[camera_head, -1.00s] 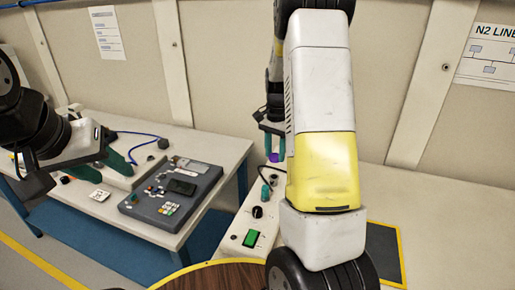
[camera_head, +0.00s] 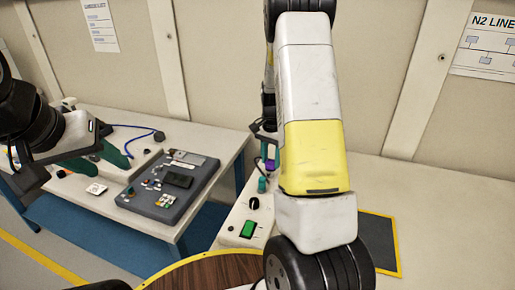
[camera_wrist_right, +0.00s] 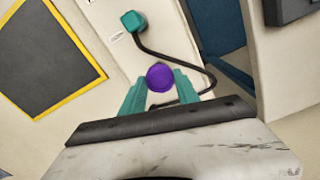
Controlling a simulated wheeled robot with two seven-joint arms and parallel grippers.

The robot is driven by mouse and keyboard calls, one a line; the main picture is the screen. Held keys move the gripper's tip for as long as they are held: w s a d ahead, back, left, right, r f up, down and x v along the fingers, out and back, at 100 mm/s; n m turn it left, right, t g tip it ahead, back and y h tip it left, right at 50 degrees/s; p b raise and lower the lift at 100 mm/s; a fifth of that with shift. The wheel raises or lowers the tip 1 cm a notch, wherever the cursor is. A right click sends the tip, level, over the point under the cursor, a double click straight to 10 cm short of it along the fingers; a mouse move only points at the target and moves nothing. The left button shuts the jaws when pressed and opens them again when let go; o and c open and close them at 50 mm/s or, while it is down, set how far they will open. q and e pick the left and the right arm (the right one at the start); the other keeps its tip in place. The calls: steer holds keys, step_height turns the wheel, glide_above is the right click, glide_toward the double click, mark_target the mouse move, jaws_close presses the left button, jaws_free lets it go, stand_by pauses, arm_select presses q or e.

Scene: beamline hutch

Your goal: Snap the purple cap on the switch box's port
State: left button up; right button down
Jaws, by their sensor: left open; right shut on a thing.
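The purple cap (camera_head: 270,164) is between the teal fingers of my right gripper (camera_head: 268,158), above the far end of the switch box. My right wrist view shows the cap (camera_wrist_right: 160,77) end-on, with the fingertips (camera_wrist_right: 160,84) on both sides of it. The switch box (camera_head: 229,235) is pale, with a black knob and a green switch on top. I cannot make out its port. A teal piece (camera_head: 262,185) stands near the box's far end, close below the cap. My left gripper (camera_head: 95,160) is open and empty over the left table.
A dark grey instrument panel (camera_head: 168,187) lies on the left table. A black cable (camera_wrist_right: 180,57) runs from the teal block (camera_wrist_right: 133,20) and curls past the cap. A yellow-edged black mat (camera_head: 377,245) lies to the right. A round wooden surface (camera_head: 215,272) is in front.

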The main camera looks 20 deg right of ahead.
steer(key=shift+f, duration=0.55)
stand_by(0.7)
steer(key=c, duration=0.8)
jaws_free()
step_height(320, 180, up, 8)
steer(key=shift+r, duration=0.1)
steer(key=s+a+r+n+t, duration=0.2)
steer(key=s+a+r+n, duration=0.1)
steer(key=s+r, duration=0.3)
steer(key=s+a+r+n+t+y, duration=0.1)
steer(key=s+a+r+n, duration=0.3)
steer(key=s, duration=0.6)
steer(key=s+a+r+n+t+y, duration=0.1)
steer(key=s+a+r+n+t, duration=0.2)
steer(key=s+a+r, duration=0.3)
steer(key=shift+s+a+r+n, duration=0.1)
steer(key=shift+s+r+n, duration=0.4)
steer(key=shift+s+r, duration=0.55)
